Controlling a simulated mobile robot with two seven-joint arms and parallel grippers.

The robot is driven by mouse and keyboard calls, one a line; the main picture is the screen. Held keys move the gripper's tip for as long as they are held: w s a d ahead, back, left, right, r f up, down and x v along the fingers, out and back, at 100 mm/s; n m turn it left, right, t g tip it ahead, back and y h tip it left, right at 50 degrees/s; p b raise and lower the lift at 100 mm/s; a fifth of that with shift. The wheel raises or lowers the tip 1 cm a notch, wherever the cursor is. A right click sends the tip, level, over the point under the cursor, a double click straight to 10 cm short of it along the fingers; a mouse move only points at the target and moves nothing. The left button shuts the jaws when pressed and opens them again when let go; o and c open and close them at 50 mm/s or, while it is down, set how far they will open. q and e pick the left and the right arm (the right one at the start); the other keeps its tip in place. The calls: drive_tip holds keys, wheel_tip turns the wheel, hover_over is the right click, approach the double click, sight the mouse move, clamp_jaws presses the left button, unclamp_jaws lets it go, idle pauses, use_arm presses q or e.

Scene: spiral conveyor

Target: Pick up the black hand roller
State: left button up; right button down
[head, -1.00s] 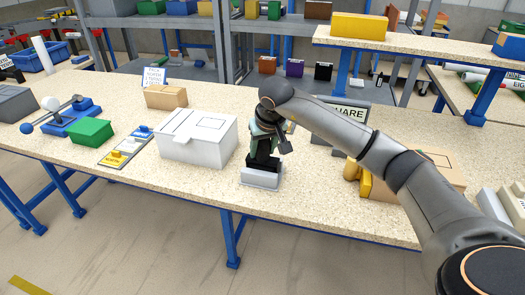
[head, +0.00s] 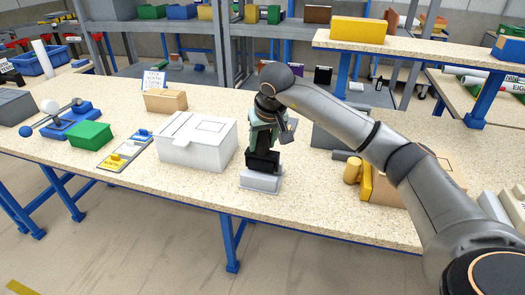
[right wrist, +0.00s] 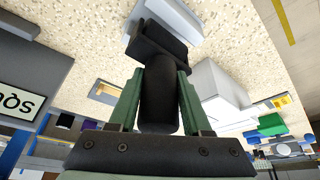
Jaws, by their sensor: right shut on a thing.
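My right gripper (head: 265,140) points down above the bench, its greenish fingers shut on the black hand roller (head: 262,161). In the right wrist view the fingers (right wrist: 157,85) clasp its rounded black handle (right wrist: 158,105) from both sides. A wider black block (right wrist: 157,42) shows beyond the fingertips, over a light grey stand (right wrist: 172,14). In the head view the black part is upright above the same stand (head: 261,182). I cannot tell whether it still touches the stand. My left gripper is out of view.
A white lidded box (head: 197,142) stands close left of the stand. A green box (head: 90,134) and a blue-and-yellow panel (head: 125,150) lie farther left. A yellow cylinder (head: 352,170) and cardboard box sit right, under my arm. Bench front (head: 310,205) is clear.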

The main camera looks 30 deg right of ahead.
drive_tip(key=s+r+b, duration=0.1)
drive_tip(key=s+r, duration=0.8)
drive_tip(key=s, duration=0.5)
drive_tip(key=shift+r+b, duration=0.4)
drive_tip(key=c, duration=0.9)
unclamp_jaws()
clamp_jaws()
drive_tip(key=s+d+f+m+g+h+p, duration=0.2)
drive_tip(key=s+d+m+h+p, duration=0.15)
drive_tip(key=d+m, duration=0.8)
drive_tip(key=s+d+r+m+g+p, duration=0.1)
drive_tip(key=s+d+r+m+p, duration=0.1)
drive_tip(key=d, duration=0.6)
drive_tip(key=s+d+r+m+g+p, duration=0.2)
drive_tip(key=s+d+r+m+p, duration=0.1)
drive_tip(key=d+r, duration=0.3)
drive_tip(key=shift+s+d+m+g, duration=0.3)
drive_tip(key=shift+s+d+m, duration=0.35)
drive_tip(key=shift+d, duration=0.6)
drive_tip(key=shift+w, duration=0.15)
